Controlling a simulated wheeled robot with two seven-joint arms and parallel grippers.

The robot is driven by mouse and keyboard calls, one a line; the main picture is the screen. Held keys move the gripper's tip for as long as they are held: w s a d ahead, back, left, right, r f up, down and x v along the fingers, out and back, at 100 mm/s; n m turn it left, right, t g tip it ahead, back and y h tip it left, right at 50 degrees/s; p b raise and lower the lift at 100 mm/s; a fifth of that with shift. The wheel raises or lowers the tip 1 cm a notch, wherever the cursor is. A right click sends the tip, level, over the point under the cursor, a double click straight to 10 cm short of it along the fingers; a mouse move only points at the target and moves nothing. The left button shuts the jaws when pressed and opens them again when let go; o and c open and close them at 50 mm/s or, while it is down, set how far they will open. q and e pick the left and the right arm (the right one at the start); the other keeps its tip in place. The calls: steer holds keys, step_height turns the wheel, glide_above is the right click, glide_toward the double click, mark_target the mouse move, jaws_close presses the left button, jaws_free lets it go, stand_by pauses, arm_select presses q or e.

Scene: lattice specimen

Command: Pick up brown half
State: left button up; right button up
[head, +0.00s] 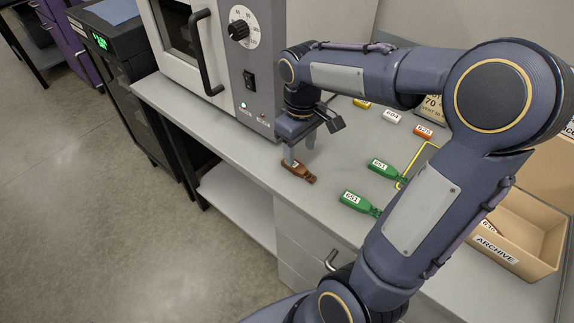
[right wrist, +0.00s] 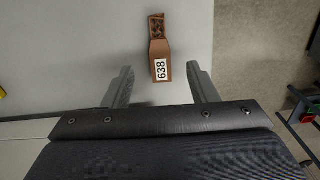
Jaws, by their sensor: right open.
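The brown half (head: 302,173) lies flat on the grey bench top, near its front edge below the oven. In the right wrist view the brown half (right wrist: 160,46) carries a white label reading 638 and has a rough, lattice-like far end. My right gripper (head: 299,153) is open just above it, pointing down. In the right wrist view my right gripper (right wrist: 161,70) has its fingers on either side of the label end, with gaps on both sides; it holds nothing. My left gripper is out of view.
Two green pieces (head: 359,202) labelled 651 lie to the right. White (head: 392,116), orange (head: 424,131) and yellow pieces lie farther back. A tan ARCHIVE box (head: 515,222) with a labelled piece inside stands at right. The oven (head: 240,60) is close behind my right gripper.

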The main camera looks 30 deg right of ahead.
mark_target(299, 167)
step_height(299, 167, down, 6)
steer(key=shift+w+r, duration=0.1)
steer(key=shift+r, duration=0.05)
steer(key=c, duration=1)
steer(key=shift+c, duration=0.2)
steer(key=shift+r, duration=0.15)
